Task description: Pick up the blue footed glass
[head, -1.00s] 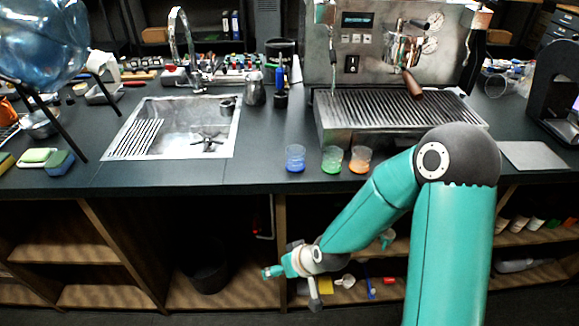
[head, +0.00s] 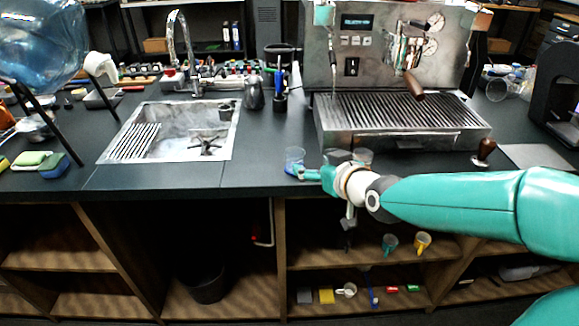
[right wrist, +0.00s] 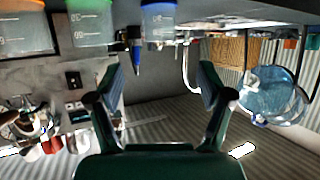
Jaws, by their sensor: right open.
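The blue footed glass (head: 294,156) stands at the counter's front edge, left of two other glasses. My right gripper (head: 305,174) is in front of it and hides part of its lower right side. In the right wrist view, which is upside down, the blue glass (right wrist: 158,24) is at the top centre, beyond the open, empty fingers (right wrist: 160,82). It does not appear to be between the fingertips. My left gripper is not in view.
The green glass (head: 336,156) and orange glass (head: 363,155) stand just right of it, partly hidden by my right gripper. The espresso machine (head: 400,120) is behind them. A sink (head: 190,130) lies to the left, with clear counter between.

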